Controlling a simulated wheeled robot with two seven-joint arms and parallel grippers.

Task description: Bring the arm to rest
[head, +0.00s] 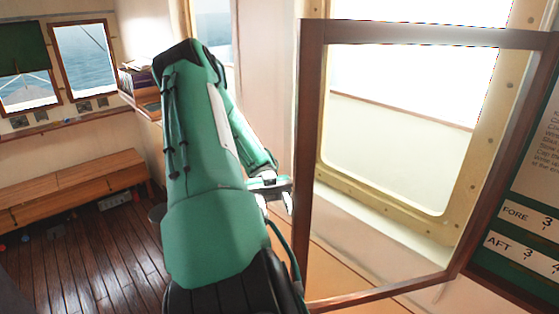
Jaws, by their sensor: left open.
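My left arm, green with black cables, comes up through the middle of the head view and bends over at the top. Its forearm points down on the far side. My left gripper (280,194) shows small, just right of the upper arm and left of a wooden frame. It is open, and I see nothing held in it. Part of the gripper is hidden behind the arm. My right gripper is not in view.
The wooden frame (309,165) stands close on the right, before a bright window (395,160). A board with FORE and AFT signs (528,216) is at far right. A wooden bench (75,188) lines the left wall. The plank floor (95,255) there is mostly clear.

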